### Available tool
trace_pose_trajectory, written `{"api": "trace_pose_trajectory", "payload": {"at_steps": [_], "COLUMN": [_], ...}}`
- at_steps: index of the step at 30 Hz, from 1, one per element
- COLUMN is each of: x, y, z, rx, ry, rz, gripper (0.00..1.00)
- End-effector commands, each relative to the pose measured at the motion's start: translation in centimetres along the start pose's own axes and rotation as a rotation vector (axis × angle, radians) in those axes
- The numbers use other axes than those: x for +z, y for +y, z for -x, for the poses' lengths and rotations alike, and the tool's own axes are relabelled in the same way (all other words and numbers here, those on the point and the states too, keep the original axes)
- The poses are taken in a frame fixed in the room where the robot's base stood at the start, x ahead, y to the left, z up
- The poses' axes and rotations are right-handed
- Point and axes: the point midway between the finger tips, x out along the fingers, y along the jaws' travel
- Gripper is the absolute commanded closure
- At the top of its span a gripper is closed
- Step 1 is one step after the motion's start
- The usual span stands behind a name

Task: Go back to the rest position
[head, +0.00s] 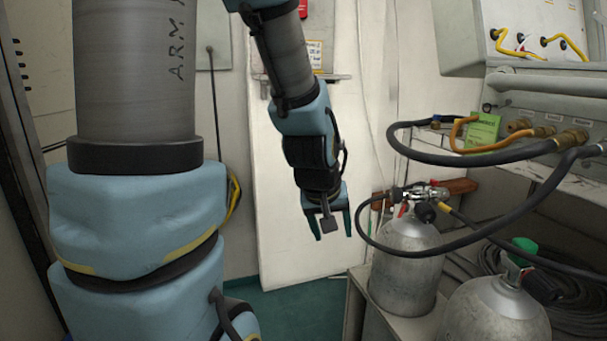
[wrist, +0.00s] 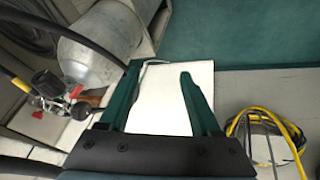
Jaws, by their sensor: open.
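My gripper (head: 334,236) hangs from my blue and grey arm near the middle of the head view, in front of a pale door. Its fingers point down and stand apart with nothing between them. In the wrist view my gripper (wrist: 160,72) shows two dark green fingers spread wide. A white flat surface shows behind the gap. The gripper is left of the nearest gas cylinder (head: 405,265) in the head view and appears clear of it.
A second cylinder (head: 495,312) with a green cap stands at front right. Black hoses (head: 470,160) loop out from the panel (head: 545,125) near the gripper's right. A yellow cable coil (wrist: 268,135) is at the wrist view's right. Green floor (head: 300,312) is open below.

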Motion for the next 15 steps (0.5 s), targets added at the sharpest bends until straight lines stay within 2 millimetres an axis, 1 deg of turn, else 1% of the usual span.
{"api": "trace_pose_trajectory", "payload": {"at_steps": [1,2,3,5,6,9,11,15], "x": [0.4,0.7,1.2,2.1,2.7,4.5,3.6,2.4], "y": [-2.8,-4.2,-6.0,-8.4,-10.0,-13.5,-12.8,-12.2], "z": [0.1,0.3,0.5,0.9,1.3,2.4,4.3,6.8], "rx": [-0.045,-0.067,-0.094,-0.128,-0.147,-0.183,-0.180,-0.179], "ry": [-0.043,-0.071,-0.109,-0.165,-0.202,-0.299,-0.300,-0.298], "rz": [-0.002,-0.011,-0.019,-0.029,-0.034,-0.043,-0.053,-0.053], "gripper": [0.36,0.36,0.36,0.36,0.36,0.36,0.36,0.36]}}
